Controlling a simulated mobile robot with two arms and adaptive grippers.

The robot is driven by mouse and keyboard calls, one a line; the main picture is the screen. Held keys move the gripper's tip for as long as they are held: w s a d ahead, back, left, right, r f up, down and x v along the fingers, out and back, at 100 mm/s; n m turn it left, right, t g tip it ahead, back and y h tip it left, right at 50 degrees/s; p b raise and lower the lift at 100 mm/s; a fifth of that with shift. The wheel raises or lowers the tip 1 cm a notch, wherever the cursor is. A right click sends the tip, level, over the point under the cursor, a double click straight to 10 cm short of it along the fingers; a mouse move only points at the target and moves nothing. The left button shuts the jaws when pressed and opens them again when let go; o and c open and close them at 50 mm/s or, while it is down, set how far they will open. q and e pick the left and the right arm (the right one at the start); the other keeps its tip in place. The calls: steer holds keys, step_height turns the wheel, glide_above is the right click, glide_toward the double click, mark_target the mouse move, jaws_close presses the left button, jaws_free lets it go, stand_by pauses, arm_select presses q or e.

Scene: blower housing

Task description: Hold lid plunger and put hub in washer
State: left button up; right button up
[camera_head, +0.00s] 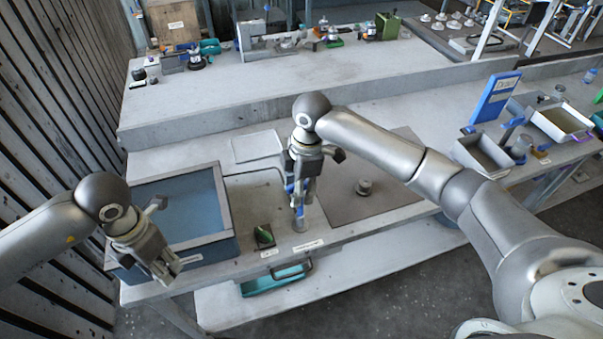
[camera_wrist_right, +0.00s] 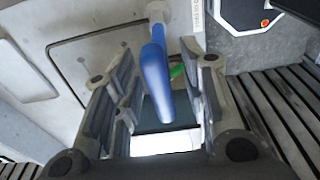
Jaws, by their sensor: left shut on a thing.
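My left gripper (camera_head: 170,276) is at the front edge of the blue-lined box (camera_head: 232,238), likely the washer. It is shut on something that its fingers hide. My right gripper (camera_head: 298,200) points down around an upright blue-handled tool (camera_head: 300,213) near the table's front edge. In the right wrist view, its fingers (camera_wrist_right: 160,108) stand apart with the blue handle (camera_wrist_right: 155,72) between them and gaps on both sides. A small round metal part (camera_head: 364,187), possibly the hub, sits on the brown mat (camera_head: 385,205). I cannot tell which thing is the lid plunger.
A small dark holder with a green item (camera_head: 264,237) stands left of the blue-handled tool. A teal tray (camera_head: 275,281) is under the table edge. Grey bins (camera_head: 482,153) and a blue sign board (camera_head: 494,99) stand at the right. The raised back bench is mostly clear in front.

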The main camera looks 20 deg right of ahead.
steer(key=shift+a+f, duration=0.15)
steer(key=shift+f, duration=0.9)
jaws_close()
steer(key=shift+f, duration=0.15)
